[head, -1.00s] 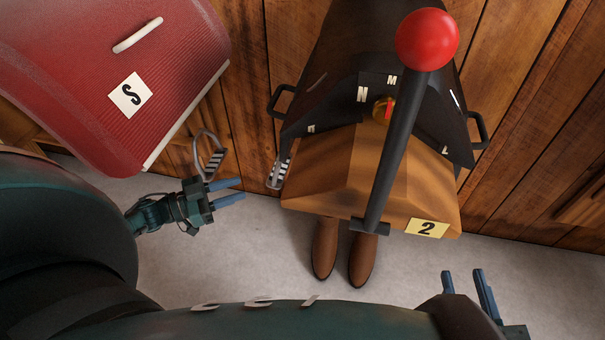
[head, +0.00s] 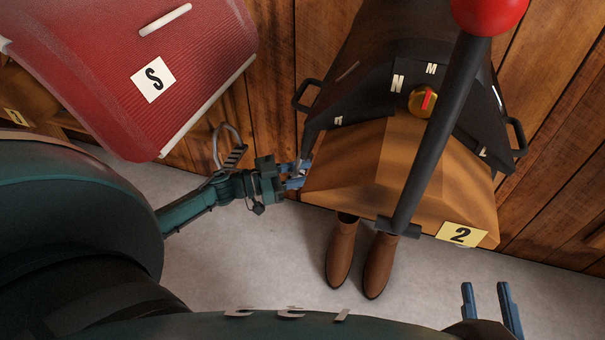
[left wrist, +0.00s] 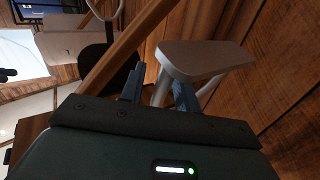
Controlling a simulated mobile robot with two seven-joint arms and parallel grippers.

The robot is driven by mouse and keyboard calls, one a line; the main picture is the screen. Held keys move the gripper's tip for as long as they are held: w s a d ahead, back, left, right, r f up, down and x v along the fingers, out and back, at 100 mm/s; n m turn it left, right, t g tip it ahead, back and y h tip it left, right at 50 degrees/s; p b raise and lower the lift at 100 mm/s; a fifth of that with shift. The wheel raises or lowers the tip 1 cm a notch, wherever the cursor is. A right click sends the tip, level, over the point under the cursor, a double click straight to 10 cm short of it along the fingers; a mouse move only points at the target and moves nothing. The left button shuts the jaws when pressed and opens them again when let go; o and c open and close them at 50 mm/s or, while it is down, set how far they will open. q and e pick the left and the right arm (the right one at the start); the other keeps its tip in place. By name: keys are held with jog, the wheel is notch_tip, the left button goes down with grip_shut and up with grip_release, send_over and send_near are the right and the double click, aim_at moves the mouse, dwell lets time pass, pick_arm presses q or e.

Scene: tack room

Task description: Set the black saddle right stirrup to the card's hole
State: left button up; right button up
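The black saddle (head: 365,100) sits on a wooden stand (head: 345,170) bearing a yellow card (head: 461,235) that reads 2. Its picture-left stirrup is mostly hidden by my left gripper (head: 297,176) in the head view. In the left wrist view the stirrup's pale tread (left wrist: 205,58) shows close up, with a metal side bar (left wrist: 160,88) between my left fingers (left wrist: 158,90). These fingers look apart around the bar; contact is unclear. The stirrup strap's holes are not visible. My right gripper (head: 488,308) is open and empty at the lower right.
A black pole with a red ball (head: 488,12) rises before the stand. A red saddle (head: 130,70) with an S card (head: 153,79) and a hanging stirrup (head: 228,150) is at left. Brown boots (head: 341,255) stand below. A gold knob (head: 423,102) is on the black saddle.

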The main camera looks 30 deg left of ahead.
pick_arm(q)
jog(key=shift+w, duration=0.1)
jog(key=shift+c, duration=0.4)
grip_shut()
